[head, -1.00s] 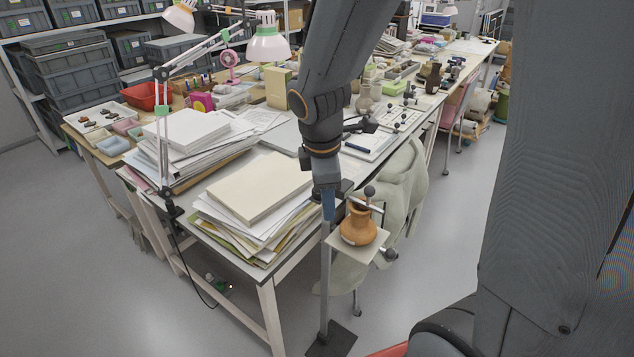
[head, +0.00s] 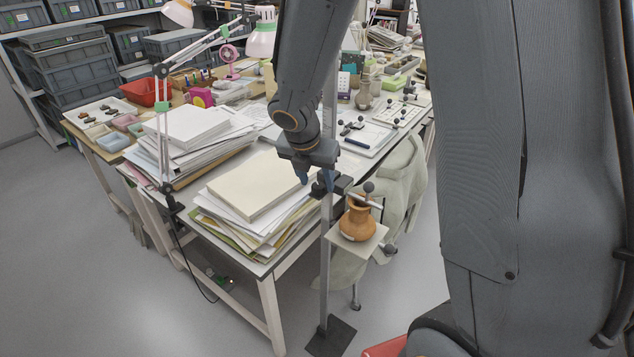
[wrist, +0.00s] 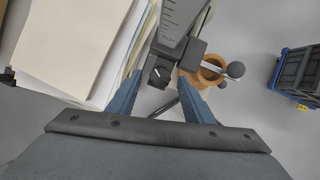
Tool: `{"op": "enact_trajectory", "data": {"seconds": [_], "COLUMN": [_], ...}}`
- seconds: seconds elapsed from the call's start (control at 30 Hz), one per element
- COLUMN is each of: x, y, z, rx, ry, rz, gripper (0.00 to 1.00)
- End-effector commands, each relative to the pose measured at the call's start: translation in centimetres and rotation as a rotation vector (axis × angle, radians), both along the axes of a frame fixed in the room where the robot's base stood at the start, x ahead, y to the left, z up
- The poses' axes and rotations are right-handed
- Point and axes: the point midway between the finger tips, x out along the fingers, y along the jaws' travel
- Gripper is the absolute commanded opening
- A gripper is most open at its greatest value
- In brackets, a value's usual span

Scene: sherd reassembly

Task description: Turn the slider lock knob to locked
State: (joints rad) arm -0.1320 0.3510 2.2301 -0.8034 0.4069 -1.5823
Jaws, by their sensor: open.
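The slider lock knob (wrist: 161,75) is small, round and dark with a pale mark, on the dark slider block (wrist: 185,53) in the wrist view. My gripper (wrist: 160,84) is open; its two blue fingers lie either side of the knob in that view, with no clear contact. In the head view my gripper (head: 315,181) is beside the slider block (head: 341,186) on the upright metal post (head: 325,270); the knob cannot be made out there. The post's graduated scale (wrist: 182,20) shows in the wrist view.
An orange pot (head: 358,221) stands on a pale plate (head: 370,243) right of the post, beneath a clamp rod with a dark ball (head: 369,187). A paper stack (head: 250,190) lies on the table close to my gripper's left. A dark crate (wrist: 298,75) stands on the floor.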

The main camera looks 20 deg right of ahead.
Motion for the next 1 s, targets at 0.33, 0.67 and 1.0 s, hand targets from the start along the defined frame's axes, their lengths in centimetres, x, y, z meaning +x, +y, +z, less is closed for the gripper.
{"op": "enact_trajectory", "data": {"seconds": [0.33, 0.67, 1.0], "x": [0.36, 0.35, 0.39], "y": [-0.36, -0.34, -0.26], "z": [-1.24, -1.21, -1.18], "rx": [0.000, 0.001, 0.001], "ry": [0.000, 0.000, -0.001], "rz": [-0.001, -0.002, -0.040], "gripper": [0.46, 0.09, 0.05]}}
